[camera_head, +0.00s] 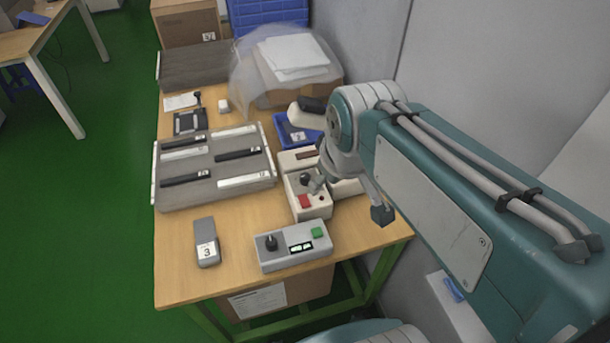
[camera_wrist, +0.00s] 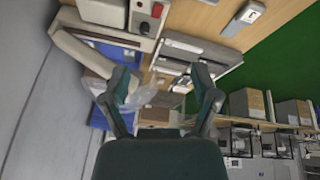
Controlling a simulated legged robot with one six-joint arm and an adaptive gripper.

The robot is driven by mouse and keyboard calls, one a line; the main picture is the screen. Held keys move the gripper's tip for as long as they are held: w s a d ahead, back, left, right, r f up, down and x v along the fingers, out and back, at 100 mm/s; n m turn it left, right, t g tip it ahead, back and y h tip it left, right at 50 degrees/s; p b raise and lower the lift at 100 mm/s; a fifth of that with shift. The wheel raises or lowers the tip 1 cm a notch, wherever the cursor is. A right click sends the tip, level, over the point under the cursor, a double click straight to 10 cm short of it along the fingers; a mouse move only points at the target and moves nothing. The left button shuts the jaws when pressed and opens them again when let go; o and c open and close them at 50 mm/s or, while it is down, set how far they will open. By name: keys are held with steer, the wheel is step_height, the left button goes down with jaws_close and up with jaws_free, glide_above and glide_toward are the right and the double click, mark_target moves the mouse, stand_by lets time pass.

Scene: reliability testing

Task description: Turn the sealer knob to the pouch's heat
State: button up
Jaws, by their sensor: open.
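A beige unit (camera_head: 311,207), which looks like the sealer, stands near the table's right edge. It has a dark round knob (camera_head: 305,179) and a red button; the knob also shows at the top of the wrist view (camera_wrist: 143,28). I cannot read a heat mark on it. My gripper (camera_head: 350,200) is open and empty above the unit's right side. One finger overlaps the unit in the head view; contact cannot be told. In the wrist view my fingers (camera_wrist: 160,75) are spread below the knob. No pouch can be clearly identified.
A grey box (camera_head: 293,254) with a black knob, small displays and a green button stands in front. A grey block labelled 3 (camera_head: 206,242) lies to its left. A grey rack (camera_head: 212,193) with numbered bars is behind. A clear curved sheet (camera_head: 255,80) and blue tray (camera_head: 290,133) are farther back.

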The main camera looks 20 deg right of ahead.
steer(key=w+f+n+g, duration=0.25)
steer(key=w+n, duration=0.45)
steer(key=w, duration=0.4)
steer(key=n+g, duration=0.2)
steer(key=n, duration=0.5)
glide_above(305, 176)
step_height(305, 176, down, 10)
step_height(305, 176, down, 11)
steer(key=shift+w+f, duration=0.1)
jaws_close()
